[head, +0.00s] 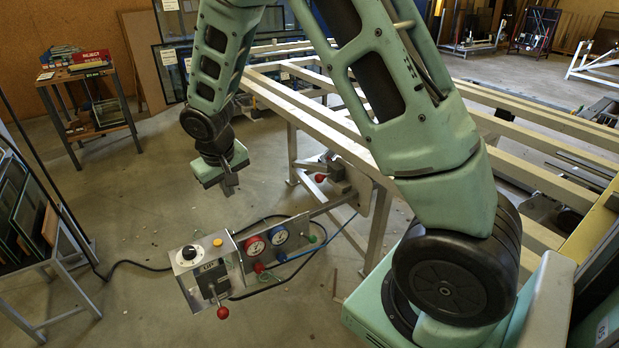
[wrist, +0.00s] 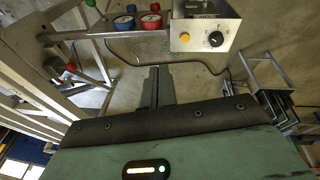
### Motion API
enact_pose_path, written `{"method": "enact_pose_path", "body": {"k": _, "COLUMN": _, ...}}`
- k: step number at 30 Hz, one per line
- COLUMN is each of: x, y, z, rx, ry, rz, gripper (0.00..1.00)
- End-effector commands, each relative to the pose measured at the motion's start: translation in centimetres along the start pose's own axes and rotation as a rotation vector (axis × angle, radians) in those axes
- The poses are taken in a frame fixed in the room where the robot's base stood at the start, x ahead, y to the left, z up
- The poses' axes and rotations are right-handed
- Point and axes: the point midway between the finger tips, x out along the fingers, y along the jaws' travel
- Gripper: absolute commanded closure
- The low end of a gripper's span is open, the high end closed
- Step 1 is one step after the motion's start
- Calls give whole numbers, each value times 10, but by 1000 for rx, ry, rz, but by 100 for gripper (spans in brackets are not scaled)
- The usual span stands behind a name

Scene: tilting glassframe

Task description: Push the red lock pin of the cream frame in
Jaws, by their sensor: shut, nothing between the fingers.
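The cream frame (head: 318,112) runs from the middle to the right of the head view; its rails show at the left of the wrist view (wrist: 40,110). A red ball knob (head: 320,178), which looks like the lock pin, sits at a dark bracket by the frame's near end. A red knob also shows at the left of the wrist view (wrist: 71,66). How far the pin stands out is too small to tell. My gripper (head: 231,186) is shut and empty, pointing down, left of the knob and apart from it. Its fingers show in the wrist view (wrist: 155,76).
A control box (head: 205,262) with a red-knobbed lever (head: 222,312) stands below my gripper. Red and blue gauges (head: 267,241) sit on an arm joined to the frame, with hoses around. A side table (head: 95,105) and glass rack (head: 25,220) stand left.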

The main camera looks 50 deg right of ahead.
Motion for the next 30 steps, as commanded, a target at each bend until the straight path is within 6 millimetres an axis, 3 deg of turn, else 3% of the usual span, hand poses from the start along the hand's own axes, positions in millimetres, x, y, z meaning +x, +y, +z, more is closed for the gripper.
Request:
{"method": "enact_pose_path", "body": {"k": 1, "x": 33, "y": 39, "z": -19, "rx": 66, "ry": 8, "rz": 58, "gripper": 100}}
{"method": "enact_pose_path", "body": {"k": 3, "x": 69, "y": 89, "z": -40, "rx": 135, "ry": 34, "rz": 130, "gripper": 100}}
{"method": "enact_pose_path", "body": {"k": 6, "x": 111, "y": 155, "z": -55, "rx": 202, "ry": 64, "rz": 222, "gripper": 100}}
{"method": "enact_pose_path", "body": {"k": 9, "x": 141, "y": 206, "z": -61, "rx": 237, "ry": 86, "rz": 292, "gripper": 100}}
{"method": "enact_pose_path", "body": {"k": 12, "x": 159, "y": 239, "z": -62, "rx": 251, "ry": 100, "rz": 335, "gripper": 100}}
{"method": "enact_pose_path", "body": {"k": 15, "x": 168, "y": 256, "z": -62, "rx": 257, "ry": 106, "rz": 358, "gripper": 100}}
{"method": "enact_pose_path", "body": {"k": 20, "x": 182, "y": 266, "z": -62, "rx": 258, "ry": 107, "rz": 365, "gripper": 100}}
{"method": "enact_pose_path", "body": {"k": 30, "x": 242, "y": 290, "z": -65, "rx": 259, "ry": 106, "rz": 363, "gripper": 100}}
